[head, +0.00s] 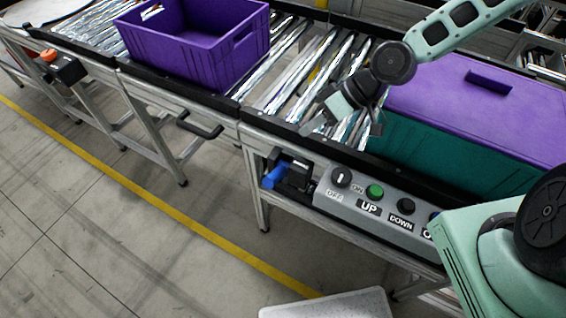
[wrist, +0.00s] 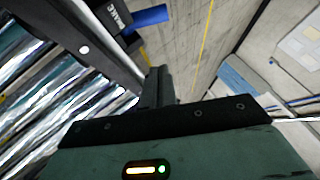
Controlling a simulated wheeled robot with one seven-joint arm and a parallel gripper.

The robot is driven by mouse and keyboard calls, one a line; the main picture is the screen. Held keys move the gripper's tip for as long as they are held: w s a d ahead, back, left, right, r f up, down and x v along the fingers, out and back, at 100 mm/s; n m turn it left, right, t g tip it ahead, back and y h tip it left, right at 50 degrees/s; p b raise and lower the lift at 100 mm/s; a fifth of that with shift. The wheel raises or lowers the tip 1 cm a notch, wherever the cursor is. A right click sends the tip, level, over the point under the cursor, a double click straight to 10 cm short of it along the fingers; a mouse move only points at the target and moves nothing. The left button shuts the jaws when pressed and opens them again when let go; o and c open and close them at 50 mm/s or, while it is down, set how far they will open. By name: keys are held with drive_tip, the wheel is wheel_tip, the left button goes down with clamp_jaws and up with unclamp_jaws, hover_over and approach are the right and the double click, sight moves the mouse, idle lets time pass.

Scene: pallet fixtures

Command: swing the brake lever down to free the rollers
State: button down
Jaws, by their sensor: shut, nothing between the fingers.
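The brake lever's blue handle (head: 274,176) sticks out from a black block (head: 293,165) on the front of the conveyor frame, left of the control panel. In the wrist view the blue handle (wrist: 150,17) is at the top, beside the black block (wrist: 112,18) with partly readable white lettering. My gripper (head: 312,127) is over the conveyor's front edge, above and a little right of the lever, apart from it. Its fingers (wrist: 158,86) look shut together and hold nothing.
A purple crate (head: 185,57) stands on the shiny rollers (head: 295,72). A purple-lidded teal box (head: 480,95) is at right. The control panel (head: 375,205) has a knob and buttons. A black handle (head: 200,126) juts out at left. Floor in front is mostly clear.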

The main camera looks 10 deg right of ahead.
drive_tip(key=p, duration=0.2)
hover_over(279, 173)
drive_tip(key=w, duration=0.2)
drive_tip(key=f, duration=0.4)
drive_tip(key=d+f, duration=0.1)
drive_tip(key=f, duration=0.2)
drive_tip(key=shift+s, duration=0.1)
drive_tip(key=shift+s+a+f+p, duration=0.15)
drive_tip(key=shift+s+f+p, duration=0.15)
drive_tip(key=shift+f, duration=0.25)
drive_tip(key=shift+s+a+f+p, duration=0.15)
drive_tip(key=shift+s+f+p, duration=0.1)
drive_tip(key=shift+f, duration=0.25)
drive_tip(key=shift+s+a+f, duration=0.1)
drive_tip(key=shift+s+f, duration=0.25)
drive_tip(key=shift+f, duration=0.5)
drive_tip(key=shift+a+f, duration=0.1)
drive_tip(key=shift+f, duration=0.05)
